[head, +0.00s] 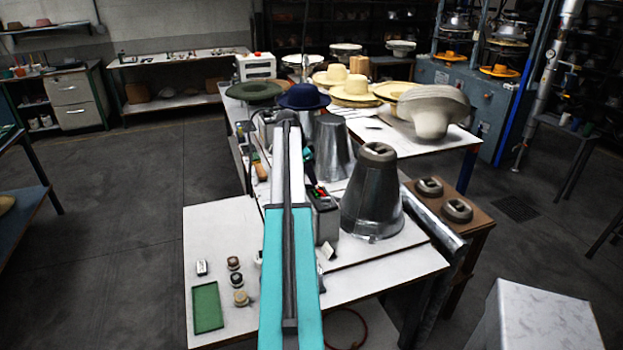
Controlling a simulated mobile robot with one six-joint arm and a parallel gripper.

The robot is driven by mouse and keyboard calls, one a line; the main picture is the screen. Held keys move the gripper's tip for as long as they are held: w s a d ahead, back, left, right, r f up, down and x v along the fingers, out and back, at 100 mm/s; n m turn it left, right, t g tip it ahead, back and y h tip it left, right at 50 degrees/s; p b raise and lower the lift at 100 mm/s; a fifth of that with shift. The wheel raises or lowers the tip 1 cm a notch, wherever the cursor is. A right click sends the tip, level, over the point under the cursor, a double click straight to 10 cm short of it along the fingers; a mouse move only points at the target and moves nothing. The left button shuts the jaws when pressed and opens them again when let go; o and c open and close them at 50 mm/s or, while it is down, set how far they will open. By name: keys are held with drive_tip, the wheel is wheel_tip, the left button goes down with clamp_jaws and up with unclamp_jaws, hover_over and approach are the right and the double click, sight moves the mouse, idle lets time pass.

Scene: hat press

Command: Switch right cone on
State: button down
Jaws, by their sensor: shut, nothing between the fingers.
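The right cone (371,200) is a large shiny metal cone with a dark ring-shaped top, standing on the near part of the white table. A second metal cone (333,150) stands behind it, partly hidden by my arm. A small grey control box (325,222) with red and green parts on top sits just left of the right cone. My gripper (310,178) shows small and dark beside my arm, just above and behind the box. It is shut and empty. I cannot tell whether it touches the box; my arm hides part of this area.
Small jars (236,280) and a green tray (207,307) lie at the table's near left. Hats, including a blue one (303,96), stand at the back. A brown stand (450,207) with two ring-shaped pieces is at the right. The floor at left is clear.

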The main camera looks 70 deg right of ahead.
sight(311, 186)
drive_tip(key=shift+s+a+f, duration=0.1)
drive_tip(key=shift+s+f, duration=0.05)
drive_tip(key=shift+f, duration=0.3)
drive_tip(key=shift+w+a+f, duration=0.1)
drive_tip(key=shift+w+a, duration=0.45)
drive_tip(key=shift+w, duration=0.2)
drive_tip(key=shift+r, duration=0.7)
drive_tip(key=r, duration=0.1)
drive_tip(key=s+r+p, duration=0.1)
drive_tip(key=d+r, duration=0.1)
drive_tip(key=r, duration=0.1)
drive_tip(key=shift+s, duration=0.15)
wheel_tip(311, 186, up, 10)
drive_tip(key=b, duration=0.2)
drive_tip(key=shift+b, duration=0.35)
drive_tip(key=shift+a+f, duration=0.1)
drive_tip(key=shift+f, duration=0.05)
